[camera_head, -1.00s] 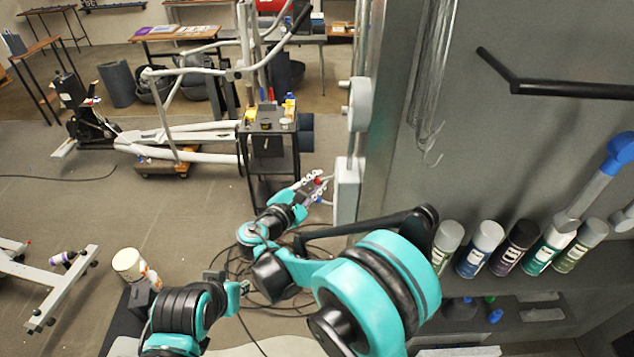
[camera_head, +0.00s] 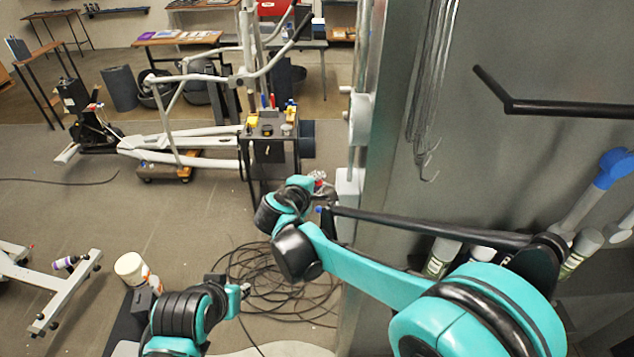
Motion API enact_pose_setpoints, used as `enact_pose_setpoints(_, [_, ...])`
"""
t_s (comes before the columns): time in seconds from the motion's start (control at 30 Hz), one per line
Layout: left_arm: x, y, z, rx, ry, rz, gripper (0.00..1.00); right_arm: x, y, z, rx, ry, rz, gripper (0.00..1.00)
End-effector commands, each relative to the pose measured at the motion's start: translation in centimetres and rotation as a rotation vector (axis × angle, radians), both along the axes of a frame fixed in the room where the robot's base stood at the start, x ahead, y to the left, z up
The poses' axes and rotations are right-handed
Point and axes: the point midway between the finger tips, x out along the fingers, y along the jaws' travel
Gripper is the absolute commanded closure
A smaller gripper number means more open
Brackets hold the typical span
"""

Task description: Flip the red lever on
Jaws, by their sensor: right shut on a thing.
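My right gripper (camera_head: 320,181) is at the side of a grey box (camera_head: 349,188) on the edge of the grey wall panel. It is shut on the red lever (camera_head: 318,174), of which only a small bit of red shows between the fingers. The lever's exact angle is too small and hidden to tell. My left arm is low at the lower left; a small part of my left gripper (camera_head: 244,288) shows at its end, away from the lever. Its fingers are not clear.
A second grey box (camera_head: 361,118) sits above on the same edge. A black cart (camera_head: 270,135) with tools stands just behind my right gripper. Coiled cables (camera_head: 285,285) lie on the floor below. Spray cans (camera_head: 442,255) stand on the shelf at right, partly behind my arm.

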Motion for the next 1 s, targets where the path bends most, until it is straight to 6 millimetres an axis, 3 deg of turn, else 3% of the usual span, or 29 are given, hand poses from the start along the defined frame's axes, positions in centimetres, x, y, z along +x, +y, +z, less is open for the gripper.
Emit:
enact_pose_setpoints(0.67, [0.0, 0.0, 0.22, 0.0, 0.0, 0.0, 0.73, 0.03, -0.18, 0.28, 0.065, 0.0, 0.0, 1.0])
enact_pose_setpoints(0.7, [0.0, 0.0, 0.23, 0.0, 0.0, 0.0, 0.73, 0.03, -0.18, 0.28, 0.065, 0.0, 0.0, 0.79])
enact_pose_setpoints(0.77, [0.0, 0.0, 0.23, 0.0, 0.0, 0.0, 0.73, 0.02, -0.18, 0.28, 0.064, 0.0, -0.001, 0.63])
enact_pose_setpoints(1.0, [0.0, 0.0, 0.23, 0.0, 0.0, 0.0, 0.73, 0.01, -0.16, 0.28, 0.064, 0.001, 0.0, 0.61])
